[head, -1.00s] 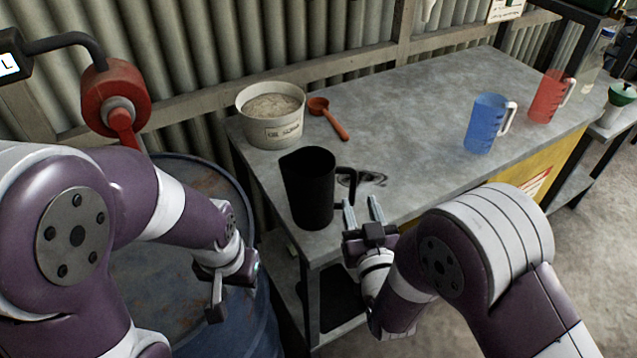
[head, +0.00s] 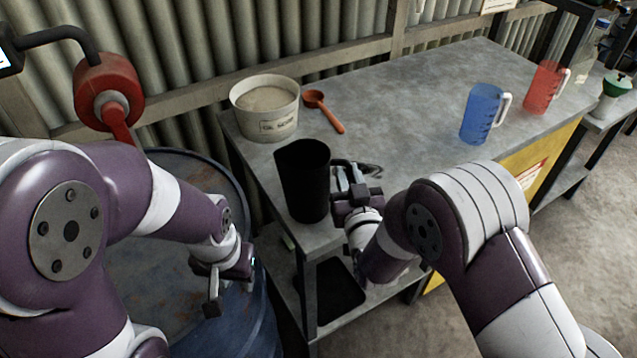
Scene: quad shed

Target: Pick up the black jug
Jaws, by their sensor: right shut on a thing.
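The black jug (head: 303,182) stands upright at the near left corner of the grey workbench (head: 385,105). Its handle is on its right side and is mostly hidden by my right gripper. My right gripper (head: 346,172) is shut on the jug at its handle side. I cannot see clearly whether the jug's base is touching the bench. My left gripper (head: 212,292) hangs over the blue drum, away from the jug; its fingers are too small and angled to read.
A white tub of granules (head: 266,125) and an orange scoop (head: 324,110) sit behind the jug. A blue jug (head: 480,115) and a red jug (head: 542,88) stand farther right. A blue drum (head: 240,310) and a red pump (head: 108,90) are at left. The bench middle is clear.

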